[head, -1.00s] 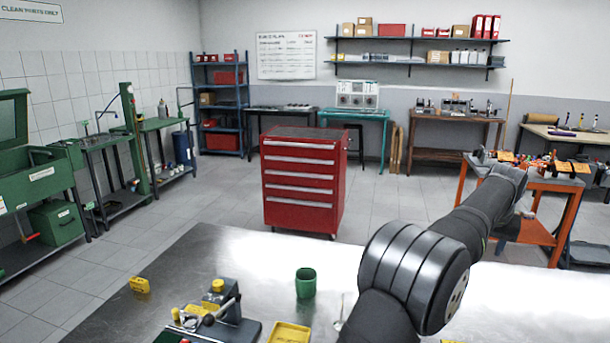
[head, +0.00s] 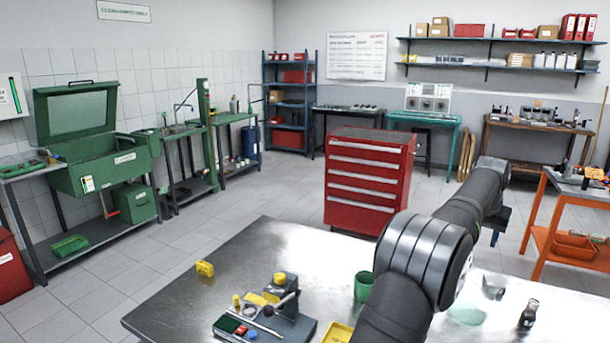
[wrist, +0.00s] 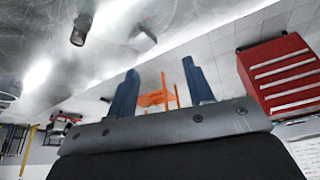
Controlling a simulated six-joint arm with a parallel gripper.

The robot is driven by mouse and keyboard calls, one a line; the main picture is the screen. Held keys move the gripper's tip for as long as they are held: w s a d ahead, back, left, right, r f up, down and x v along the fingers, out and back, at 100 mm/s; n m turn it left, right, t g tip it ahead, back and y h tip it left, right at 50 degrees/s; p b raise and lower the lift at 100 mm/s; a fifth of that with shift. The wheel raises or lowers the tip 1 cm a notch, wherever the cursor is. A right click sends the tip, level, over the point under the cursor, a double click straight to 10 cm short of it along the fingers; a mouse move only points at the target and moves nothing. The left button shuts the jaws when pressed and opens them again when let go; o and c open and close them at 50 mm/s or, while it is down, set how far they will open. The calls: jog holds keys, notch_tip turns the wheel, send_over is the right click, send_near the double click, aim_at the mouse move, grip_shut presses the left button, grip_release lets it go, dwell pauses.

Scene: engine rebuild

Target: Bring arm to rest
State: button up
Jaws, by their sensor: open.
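My arm reaches from the bottom of the head view up over the right part of the metal bench (head: 180,305). My gripper (head: 497,225) is at its far end, mostly hidden behind the arm, with only a bluish part showing below it. In the wrist view the two blue fingers of my gripper (wrist: 160,67) stand well apart. Nothing is between them but the background, where an orange cart (wrist: 158,98) shows farther off. My gripper is clear of the bench and touches nothing that I can see.
On the bench are a vise-like fixture (head: 283,300), a yellow block (head: 205,268), a green cup (head: 363,286), a yellow tray (head: 337,333) and a dark bottle (head: 528,314). A red drawer cabinet (head: 368,180) stands behind. An orange cart (head: 565,225) is at right.

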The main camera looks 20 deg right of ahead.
jog(key=w+a, duration=0.5)
jog(key=w, duration=0.3)
jog(key=shift+w, duration=0.15)
